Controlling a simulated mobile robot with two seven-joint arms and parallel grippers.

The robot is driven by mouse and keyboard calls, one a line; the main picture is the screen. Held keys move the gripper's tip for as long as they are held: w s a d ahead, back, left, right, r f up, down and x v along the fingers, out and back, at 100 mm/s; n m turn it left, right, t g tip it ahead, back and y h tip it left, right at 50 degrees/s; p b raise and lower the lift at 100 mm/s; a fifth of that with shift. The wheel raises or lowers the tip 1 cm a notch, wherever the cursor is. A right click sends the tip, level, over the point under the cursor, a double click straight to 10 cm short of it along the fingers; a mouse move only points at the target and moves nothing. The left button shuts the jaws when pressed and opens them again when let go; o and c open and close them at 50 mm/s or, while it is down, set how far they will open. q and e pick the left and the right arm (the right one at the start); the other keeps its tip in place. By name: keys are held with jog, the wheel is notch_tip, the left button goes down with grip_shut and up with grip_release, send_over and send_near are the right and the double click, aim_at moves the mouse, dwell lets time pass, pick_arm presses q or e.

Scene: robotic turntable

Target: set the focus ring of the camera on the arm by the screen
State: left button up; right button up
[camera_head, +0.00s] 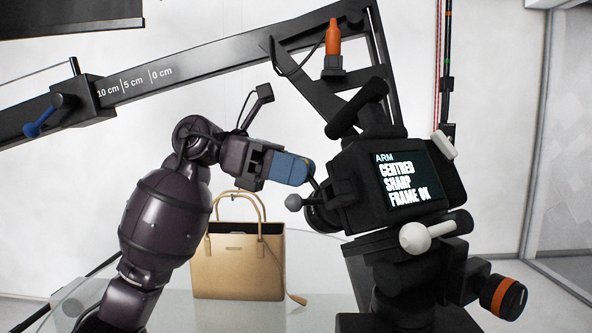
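The camera (352,166) is a black body on the arm, right of centre, and its screen (410,180) reads "ARM", "CENTRED", "SHARP", "FRAME OK". Its lens end (318,212) points left; the focus ring there is dark and partly hidden, so I cannot make out its edges. A small grey ball knob (293,202) sticks out left of the lens. My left gripper (298,170) comes in from the left, its blue fingertips just above and left of the lens end. I cannot tell whether they touch it or how far apart the fingers are. My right gripper is not in view.
A tan handbag (238,265) stands on a glass table (325,262) below my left gripper. A black boom (215,62) marked in centimetres crosses above, with a blue lever (42,122) and an orange-topped part (333,38). A white-knobbed handle (416,237) sits below the screen.

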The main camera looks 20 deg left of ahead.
pick_arm(q)
jog(key=shift+a, duration=0.1)
jog(key=f+b+v, duration=0.3)
jog(key=v, duration=1.1)
jog(key=shift+a+r, duration=0.3)
jog(key=shift+a, duration=0.25)
